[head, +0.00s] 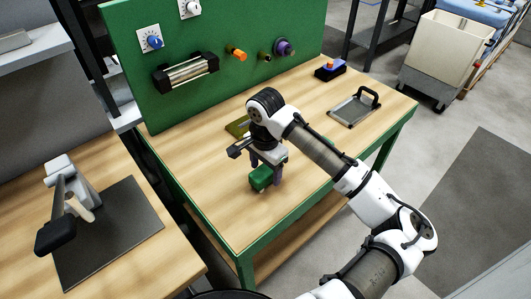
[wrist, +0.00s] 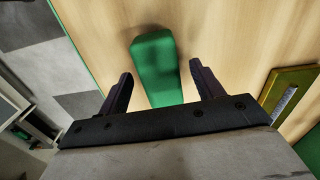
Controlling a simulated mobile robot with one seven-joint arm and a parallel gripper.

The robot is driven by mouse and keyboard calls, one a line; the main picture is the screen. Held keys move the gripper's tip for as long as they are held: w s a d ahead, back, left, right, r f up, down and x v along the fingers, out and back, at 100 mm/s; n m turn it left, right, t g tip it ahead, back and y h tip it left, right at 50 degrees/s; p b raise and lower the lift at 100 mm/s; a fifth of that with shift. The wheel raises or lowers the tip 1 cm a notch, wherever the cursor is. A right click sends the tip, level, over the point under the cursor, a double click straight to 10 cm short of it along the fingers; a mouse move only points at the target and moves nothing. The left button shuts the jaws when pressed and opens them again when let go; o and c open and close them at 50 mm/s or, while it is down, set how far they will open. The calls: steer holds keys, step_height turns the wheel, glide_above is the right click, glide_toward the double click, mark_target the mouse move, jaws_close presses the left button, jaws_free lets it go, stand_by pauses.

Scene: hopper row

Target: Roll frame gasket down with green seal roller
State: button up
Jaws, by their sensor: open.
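A green block-like object (head: 261,178), which looks like the seal roller, rests on the wooden bench near its front edge. It also shows in the wrist view (wrist: 154,62), running lengthwise between the fingers. My gripper (head: 267,172) is open above it, with one dark finger on each side. The wrist view shows gaps between the fingertips (wrist: 162,72) and the green body. Its near end is hidden behind my gripper. A yellow-green frame (head: 236,129), possibly the gasket's frame, lies flat behind my gripper, partly hidden. Its corner shows right in the wrist view (wrist: 288,88).
A green upright panel (head: 215,30) with knobs closes the back. A press (head: 62,205) stands on the left bench.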

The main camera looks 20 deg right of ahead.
steer(key=shift+f, duration=1.3)
steer(key=shift+c, duration=0.5)
steer(key=c, duration=0.9)
steer(key=o, duration=0.6)
steer(key=shift+o, duration=0.2)
steer(key=shift+r, duration=0.1)
steer(key=shift+r+p, duration=0.9)
steer(key=shift+p, duration=0.2)
steer(key=c, duration=0.8)
